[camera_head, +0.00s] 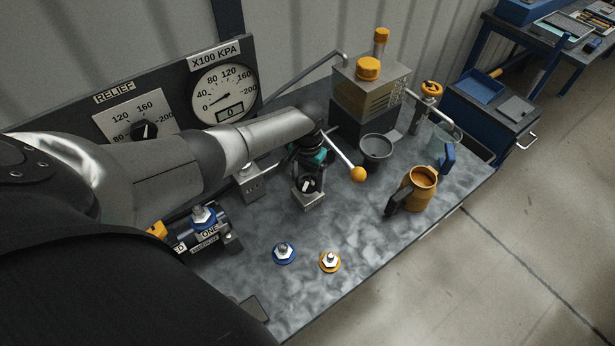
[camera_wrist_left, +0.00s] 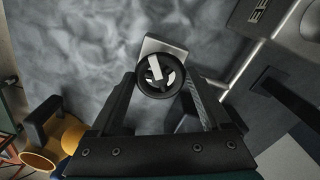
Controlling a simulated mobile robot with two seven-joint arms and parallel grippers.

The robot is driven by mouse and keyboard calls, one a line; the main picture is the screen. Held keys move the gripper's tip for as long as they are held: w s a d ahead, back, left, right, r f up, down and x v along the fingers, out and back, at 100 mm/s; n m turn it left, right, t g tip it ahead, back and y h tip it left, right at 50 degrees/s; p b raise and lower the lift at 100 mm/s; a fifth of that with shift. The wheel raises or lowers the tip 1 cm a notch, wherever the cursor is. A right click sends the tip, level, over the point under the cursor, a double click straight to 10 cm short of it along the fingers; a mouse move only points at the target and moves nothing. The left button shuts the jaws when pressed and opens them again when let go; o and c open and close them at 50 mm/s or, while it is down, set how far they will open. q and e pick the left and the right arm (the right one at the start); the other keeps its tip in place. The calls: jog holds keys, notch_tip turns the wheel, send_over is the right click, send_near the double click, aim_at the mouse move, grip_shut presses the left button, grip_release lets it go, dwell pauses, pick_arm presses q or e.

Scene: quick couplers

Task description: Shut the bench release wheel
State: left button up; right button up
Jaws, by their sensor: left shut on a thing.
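The release wheel is a small dark round wheel (camera_head: 307,185) with a pale pointer mark. It sits on a silver block (camera_head: 309,200) on the bench (camera_head: 345,230). In the left wrist view the wheel (camera_wrist_left: 160,76) lies between the two black fingertips, with the silver block (camera_wrist_left: 158,46) beyond it. My left gripper (camera_head: 310,172) is shut on the wheel; it also shows in the left wrist view (camera_wrist_left: 159,84). The arm hides part of the area behind the wheel in the head view. My right gripper is not in view.
A lever with an orange ball (camera_head: 358,174) stands close right of the wheel. A gauge (camera_head: 224,92) reads near 0 behind the arm. Blue (camera_head: 284,253) and orange (camera_head: 330,261) couplers lie in front. An orange jug (camera_head: 421,182) and grey cup (camera_head: 377,150) stand right.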

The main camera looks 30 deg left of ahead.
aim_at(307, 180)
pick_arm(q)
jog(key=m, duration=0.6)
jog(key=m+b, duration=0.1)
jog(key=m, duration=0.5)
jog(key=shift+w+m, duration=0.1)
jog(key=shift+m, duration=0.3)
jog(key=m+b, duration=0.1)
jog(key=m, duration=0.5)
jog(key=m+b, duration=0.1)
jog(key=m, duration=0.5)
jog(key=shift+w, duration=0.1)
jog(key=shift+m, duration=0.3)
jog(key=o, duration=1.2)
jog(key=shift+r, duration=0.15)
notch_tip(307, 180, up, 15)
jog(key=shift+p, duration=0.35)
